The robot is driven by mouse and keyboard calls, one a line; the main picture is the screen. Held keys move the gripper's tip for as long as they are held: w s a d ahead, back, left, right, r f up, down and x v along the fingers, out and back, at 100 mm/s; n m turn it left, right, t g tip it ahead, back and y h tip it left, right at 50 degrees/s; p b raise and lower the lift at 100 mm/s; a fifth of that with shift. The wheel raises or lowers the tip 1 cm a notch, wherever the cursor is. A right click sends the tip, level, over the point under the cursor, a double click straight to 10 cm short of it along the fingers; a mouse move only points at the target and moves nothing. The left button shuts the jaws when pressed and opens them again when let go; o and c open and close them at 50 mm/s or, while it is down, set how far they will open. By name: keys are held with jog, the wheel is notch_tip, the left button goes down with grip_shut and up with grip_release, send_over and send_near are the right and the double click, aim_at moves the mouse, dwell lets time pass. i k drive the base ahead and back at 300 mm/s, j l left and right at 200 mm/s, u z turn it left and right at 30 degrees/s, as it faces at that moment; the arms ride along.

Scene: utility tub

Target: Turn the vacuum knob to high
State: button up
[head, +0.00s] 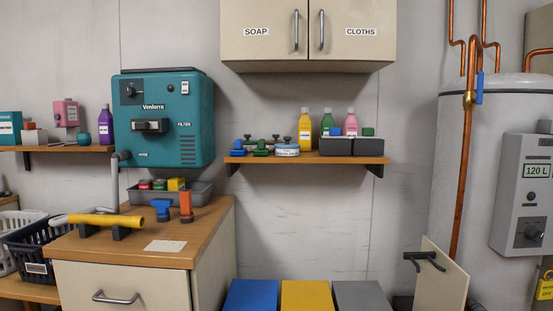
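The vacuum is a teal wall-mounted box (190,140) marked "Ventorra" at the left of the head view. A small dark knob (130,90) sits at the upper left of its front face. The knob's setting is too small to read. A dark handle-like part (150,126) is in the middle of the face, and a small switch (185,88) is at the upper right. A grey hose (114,180) comes out of the lower left side. My gripper is not in view.
A wooden-topped cabinet (205,225) stands below the vacuum, bearing a grey tray (200,193), a yellow wand (100,220) and blue and orange nozzles. A shelf (300,159) with bottles is to the right. A beige panel with a dark handle (425,261) stands at lower right.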

aim_at(130, 92)
jog(key=u, duration=1.1)
